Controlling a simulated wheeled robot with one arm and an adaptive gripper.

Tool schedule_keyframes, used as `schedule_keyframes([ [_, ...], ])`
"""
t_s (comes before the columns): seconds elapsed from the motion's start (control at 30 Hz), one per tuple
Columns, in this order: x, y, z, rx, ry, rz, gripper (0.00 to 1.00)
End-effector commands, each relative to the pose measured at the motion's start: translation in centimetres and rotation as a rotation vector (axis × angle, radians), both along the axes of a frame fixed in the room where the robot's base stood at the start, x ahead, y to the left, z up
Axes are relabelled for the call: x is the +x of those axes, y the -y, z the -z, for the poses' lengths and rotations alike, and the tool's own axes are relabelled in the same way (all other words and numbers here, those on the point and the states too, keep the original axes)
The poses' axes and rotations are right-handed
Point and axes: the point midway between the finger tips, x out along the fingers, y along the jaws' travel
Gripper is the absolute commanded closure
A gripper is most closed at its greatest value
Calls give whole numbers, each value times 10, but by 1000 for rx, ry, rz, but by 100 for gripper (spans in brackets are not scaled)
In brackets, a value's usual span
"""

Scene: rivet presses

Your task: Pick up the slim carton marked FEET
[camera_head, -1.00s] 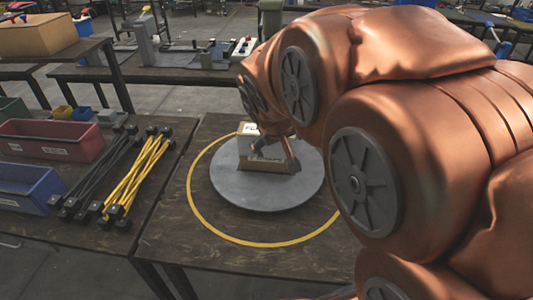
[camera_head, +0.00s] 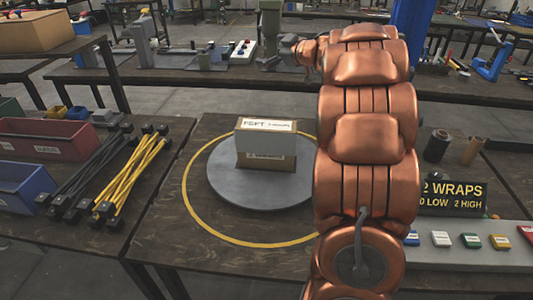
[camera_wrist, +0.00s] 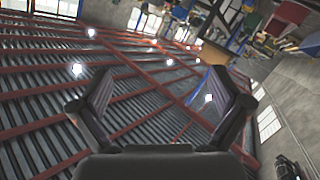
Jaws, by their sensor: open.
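The slim carton marked FEET (camera_head: 265,137) is pale with a white label. It lies on top of a brown box (camera_head: 266,162), whose own label is only partly readable. Both are stacked on the grey round turntable (camera_head: 225,190). My gripper (camera_wrist: 165,95) is open and empty in the wrist view, with its two dark fingers spread against the roof. In the head view my arm stands raised to the right of the stack, and its end is well above and behind the carton, apart from it. The fingers are not clear there.
A yellow ring (camera_head: 190,205) surrounds the turntable on the dark wooden table. Yellow and black rods (camera_head: 130,178) and a red bin (camera_head: 45,138) lie to the left. A sign reading 2 WRAPS (camera_head: 453,197) and a button panel (camera_head: 470,242) are at right.

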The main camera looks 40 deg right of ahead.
Motion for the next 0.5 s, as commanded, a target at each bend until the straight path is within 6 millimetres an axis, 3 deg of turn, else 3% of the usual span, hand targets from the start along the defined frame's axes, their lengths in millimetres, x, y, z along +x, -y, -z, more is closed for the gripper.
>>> schedule_keyframes([
  [0.03,-6,5,21,15,-25,-55,0],
  [0.17,-32,-1,66,78,-116,-229,0],
  [0.3,-73,-4,113,167,-231,-388,0],
  [0.5,-124,-7,152,274,-355,-527,0],
])
